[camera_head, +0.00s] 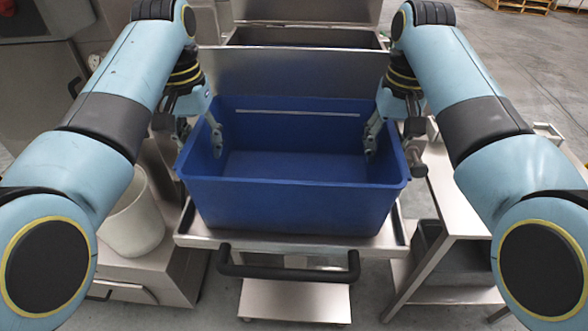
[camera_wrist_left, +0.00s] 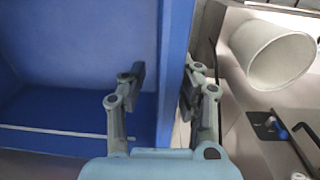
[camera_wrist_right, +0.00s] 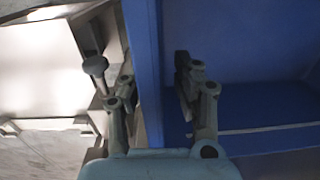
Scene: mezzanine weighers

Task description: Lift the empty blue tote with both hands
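The blue tote (camera_head: 290,210) stands upright on a steel platform (camera_head: 200,238) in the middle of the head view. It is empty. My left gripper (camera_head: 199,138) is open and straddles the tote's left wall, one finger inside and one outside. The left wrist view shows this wall between its fingers (camera_wrist_left: 163,90). My right gripper (camera_head: 392,142) is open and straddles the right wall the same way. In the right wrist view, the wall runs between its fingers (camera_wrist_right: 155,92), with a visible gap on the inner side.
A black bar handle (camera_head: 288,270) runs along the platform's front. A white bin (camera_head: 132,222) stands at the left. A steel table (camera_head: 465,225) stands close on the right. A steel panel (camera_head: 290,72) rises behind the tote. Open floor (camera_head: 520,60) shows at the far right.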

